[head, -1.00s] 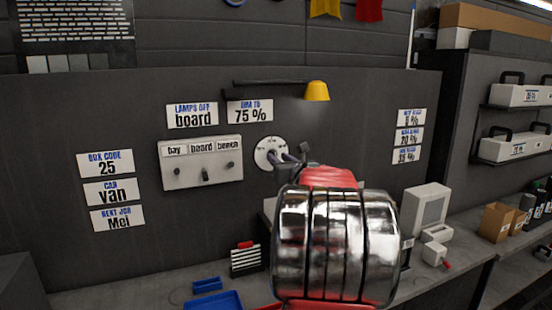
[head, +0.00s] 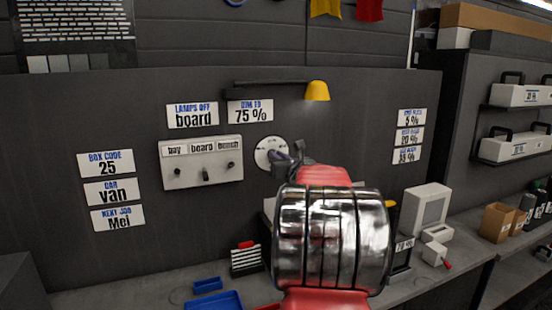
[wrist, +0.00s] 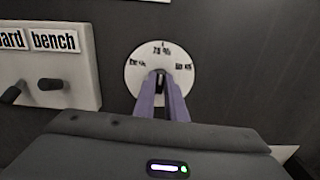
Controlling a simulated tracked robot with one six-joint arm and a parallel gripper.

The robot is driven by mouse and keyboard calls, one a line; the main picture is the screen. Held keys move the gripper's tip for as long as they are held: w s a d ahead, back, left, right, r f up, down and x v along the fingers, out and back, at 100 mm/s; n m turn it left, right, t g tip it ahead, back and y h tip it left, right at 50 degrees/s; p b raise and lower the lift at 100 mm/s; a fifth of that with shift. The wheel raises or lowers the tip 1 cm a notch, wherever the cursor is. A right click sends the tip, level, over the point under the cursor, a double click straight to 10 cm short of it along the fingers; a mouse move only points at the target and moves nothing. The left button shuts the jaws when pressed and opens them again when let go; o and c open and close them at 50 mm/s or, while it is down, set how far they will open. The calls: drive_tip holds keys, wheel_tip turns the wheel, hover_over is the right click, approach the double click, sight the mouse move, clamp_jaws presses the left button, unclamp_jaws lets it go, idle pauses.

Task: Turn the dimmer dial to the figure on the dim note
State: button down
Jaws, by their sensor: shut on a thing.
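The dimmer dial (head: 268,150) is a round white disc with dark figures on the dark wall panel. It also shows in the wrist view (wrist: 148,62), where a figure sits at its top and others at its left and right; they are too blurred to read surely. My gripper (wrist: 161,80) is shut on the dial's dark knob (wrist: 160,80) at the disc's middle, its purple fingers covering the lower part. In the head view my gripper (head: 282,158) reaches the dial from the lower right. The dim note (head: 250,111) above the dial reads "DIM TO 75 %".
A switch panel (head: 201,162) labelled bay, board and bench is left of the dial. A yellow lamp (head: 317,91) on a dark arm sticks out above. Other notes (head: 105,163) hang at the left. The bench below holds blue trays (head: 213,300) and a grey device (head: 425,210).

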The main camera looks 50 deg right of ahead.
drive_tip(key=shift+a+n, duration=0.1)
drive_tip(key=shift+n, duration=0.2)
idle(0.4)
drive_tip(key=c, duration=1.8)
unclamp_jaws()
drive_tip(key=shift+s, duration=0.1)
drive_tip(key=v, duration=1.3)
drive_tip(key=shift+s+a, duration=0.15)
drive_tip(key=shift+s, duration=0.05)
drive_tip(key=shift+f, duration=0.1)
